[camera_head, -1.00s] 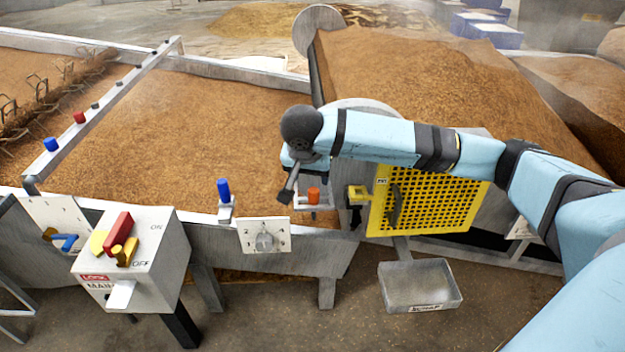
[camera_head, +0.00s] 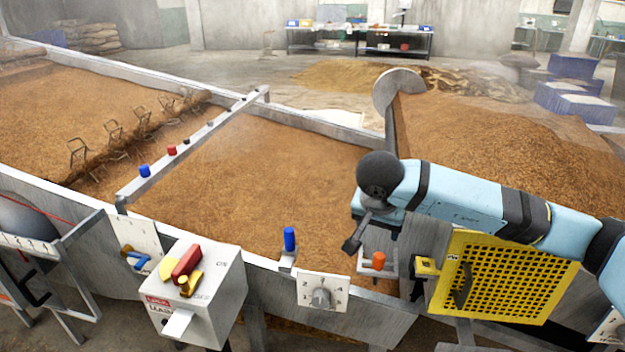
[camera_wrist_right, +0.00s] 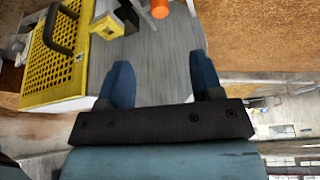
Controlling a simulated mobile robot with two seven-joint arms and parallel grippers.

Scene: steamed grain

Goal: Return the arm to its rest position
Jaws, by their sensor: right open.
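My right arm (camera_head: 470,207) comes in from the right in the head view and is bent over the front of the grain bed. Its gripper (camera_head: 354,240) hangs beside the orange knob (camera_head: 378,261), and the head view hardly shows its fingers. In the right wrist view the two blue fingers of the gripper (camera_wrist_right: 163,80) are apart with nothing between them. The orange knob (camera_wrist_right: 160,8) is at the top edge there, beyond the fingertips. My left gripper is not in view.
A yellow perforated guard (camera_head: 505,277) with a handle stands close to the right arm. A blue knob (camera_head: 289,239), a numbered dial plate (camera_head: 322,292) and a lockout box (camera_head: 195,292) line the front. Grain fills the bed (camera_head: 250,180) behind.

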